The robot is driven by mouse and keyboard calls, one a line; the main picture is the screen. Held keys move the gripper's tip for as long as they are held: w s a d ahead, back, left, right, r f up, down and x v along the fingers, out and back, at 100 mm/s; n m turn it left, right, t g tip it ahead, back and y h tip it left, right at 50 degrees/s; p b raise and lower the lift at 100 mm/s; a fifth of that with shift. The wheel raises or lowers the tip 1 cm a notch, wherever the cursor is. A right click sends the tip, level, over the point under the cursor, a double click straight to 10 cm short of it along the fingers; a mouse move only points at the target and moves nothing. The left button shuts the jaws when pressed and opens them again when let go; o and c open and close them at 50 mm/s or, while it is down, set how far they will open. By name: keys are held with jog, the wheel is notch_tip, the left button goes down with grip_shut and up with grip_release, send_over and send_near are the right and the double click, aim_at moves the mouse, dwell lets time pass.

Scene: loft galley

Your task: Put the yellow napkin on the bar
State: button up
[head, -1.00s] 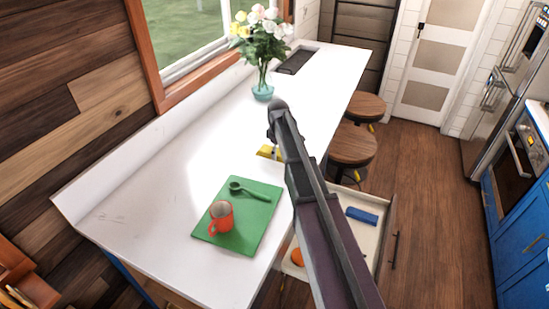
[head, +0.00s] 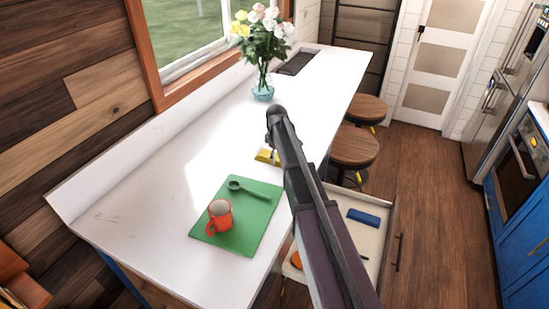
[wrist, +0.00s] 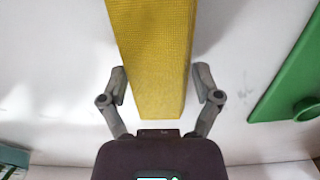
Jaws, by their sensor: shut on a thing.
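The yellow napkin (wrist: 152,45) is a long folded block with a woven texture. In the wrist view it lies between the two fingers of my gripper (wrist: 160,78), which are shut on its sides. In the head view the napkin (head: 266,157) shows partly behind my arm, over the white bar top (head: 150,190), just beyond the green mat. My arm hides much of the gripper there. I cannot tell whether the napkin touches the bar surface.
A green mat (head: 257,222) holds a red mug (head: 220,218) and a green spoon (head: 250,191). A vase of flowers (head: 263,92) stands farther back. An open drawer (head: 374,234) below the bar's right edge holds a blue item (head: 363,217). Two stools (head: 354,147) stand beyond it.

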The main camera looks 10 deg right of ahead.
aim_at(277, 159)
jog(key=shift+f, duration=0.2)
jog(key=o, duration=0.9)
jog(key=shift+c, duration=0.2)
jog(key=shift+r, duration=0.15)
notch_tip(277, 159, up, 12)
jog(key=p, duration=1.2)
jog(key=s+a+m, duration=0.1)
jog(key=s+m, duration=0.9)
jog(key=s, duration=1.9)
jog(key=shift+a+m, duration=0.15)
jog(key=shift+m, duration=0.25)
